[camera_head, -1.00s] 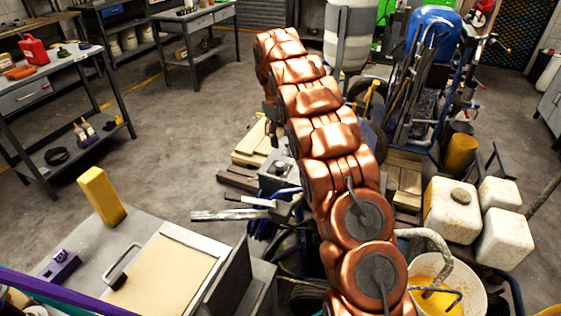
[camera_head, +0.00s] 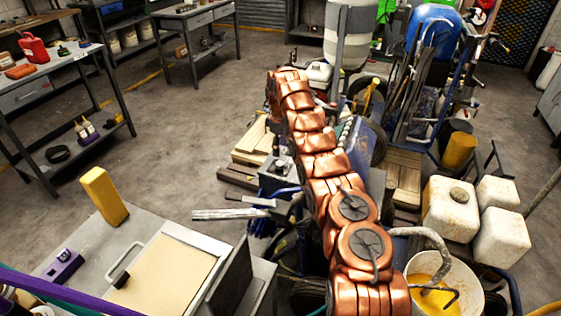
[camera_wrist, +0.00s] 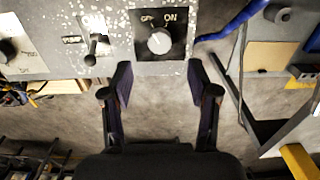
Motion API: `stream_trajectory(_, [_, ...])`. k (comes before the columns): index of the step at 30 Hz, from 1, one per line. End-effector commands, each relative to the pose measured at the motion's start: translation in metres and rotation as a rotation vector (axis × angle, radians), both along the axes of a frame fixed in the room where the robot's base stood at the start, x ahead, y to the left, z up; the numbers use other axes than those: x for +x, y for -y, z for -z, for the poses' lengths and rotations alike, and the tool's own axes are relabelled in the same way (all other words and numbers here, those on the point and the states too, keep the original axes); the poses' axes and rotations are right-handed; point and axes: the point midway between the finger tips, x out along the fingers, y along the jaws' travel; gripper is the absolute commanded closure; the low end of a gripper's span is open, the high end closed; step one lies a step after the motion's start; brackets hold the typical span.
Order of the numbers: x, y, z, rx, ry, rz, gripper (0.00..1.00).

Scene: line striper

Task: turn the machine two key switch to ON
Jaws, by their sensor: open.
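In the wrist view, a round pale knob (camera_wrist: 159,41) sits on a black plate marked OFF and ON, on a speckled grey panel (camera_wrist: 120,68). It looks like the key switch, but I cannot read a machine number or tell its exact setting. My gripper (camera_wrist: 159,66) is open and empty, its dark fingers spread to either side just below the knob and apart from it. In the head view my copper arm reaches over the machine, and my gripper is hidden.
Left of the knob is a toggle lever (camera_wrist: 92,48) by a PUMP label, with another dial (camera_wrist: 5,50) at the far left. A blue hose (camera_wrist: 235,22) runs at the right.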

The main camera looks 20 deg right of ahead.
Motion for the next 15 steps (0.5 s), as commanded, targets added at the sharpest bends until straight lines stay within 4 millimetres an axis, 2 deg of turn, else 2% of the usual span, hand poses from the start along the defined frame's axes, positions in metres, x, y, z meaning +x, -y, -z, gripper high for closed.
stream_trajectory(8, [-0.001, 0.001, 0.016, 0.0, -0.003, 0.003, 0.4])
stream_trajectory(15, [-0.002, 0.001, 0.05, 0.002, -0.004, 0.003, 0.4])
